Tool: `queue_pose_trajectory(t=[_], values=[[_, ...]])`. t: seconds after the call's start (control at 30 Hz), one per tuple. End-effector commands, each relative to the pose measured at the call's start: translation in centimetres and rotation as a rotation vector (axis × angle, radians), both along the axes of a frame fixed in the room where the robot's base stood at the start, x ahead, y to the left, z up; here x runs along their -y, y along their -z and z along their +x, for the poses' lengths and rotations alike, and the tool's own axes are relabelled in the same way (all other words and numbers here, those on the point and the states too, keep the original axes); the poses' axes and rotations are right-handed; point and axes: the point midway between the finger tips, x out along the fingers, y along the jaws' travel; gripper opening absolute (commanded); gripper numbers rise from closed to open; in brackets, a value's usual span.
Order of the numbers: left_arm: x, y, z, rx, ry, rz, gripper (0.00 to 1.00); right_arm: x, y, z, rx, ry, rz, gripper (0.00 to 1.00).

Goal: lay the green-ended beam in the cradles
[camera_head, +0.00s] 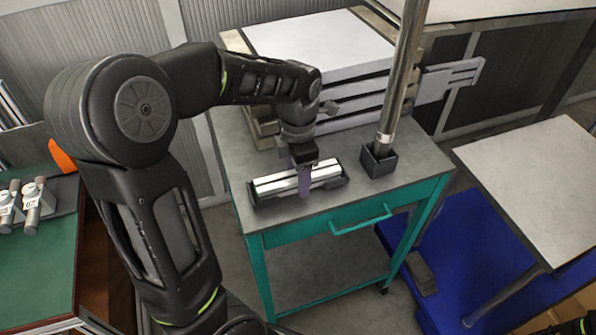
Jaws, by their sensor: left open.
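That object lies across the front of the cart, with black end pieces. The purplish finger hides its middle, and contact cannot be told. My right gripper is not in view; only a small dark piece shows at the bottom right corner.
The teal cart (346,218) has a grey top. An upright metal pole (402,75) stands in a black socket (380,161) on it. Grey bars (440,84) and a white panel (318,42) lie behind. A green-topped table (38,265) stands left, a grey table (535,185) right.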

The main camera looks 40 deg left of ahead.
Motion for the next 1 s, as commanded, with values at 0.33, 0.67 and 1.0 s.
queue_pose_trajectory(t=[0.33, 0.67, 1.0], values=[[0.0, -3.0, 0.1, 0.005, 0.0, 0.0, 0.58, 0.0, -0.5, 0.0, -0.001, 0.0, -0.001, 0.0], [0.0, -10.0, 0.1, 0.005, 0.0, 0.0, 0.58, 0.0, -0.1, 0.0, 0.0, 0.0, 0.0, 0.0], [0.0, -13.1, 0.0, 0.0, 0.001, 0.0, 0.58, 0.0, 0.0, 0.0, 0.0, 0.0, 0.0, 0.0]])
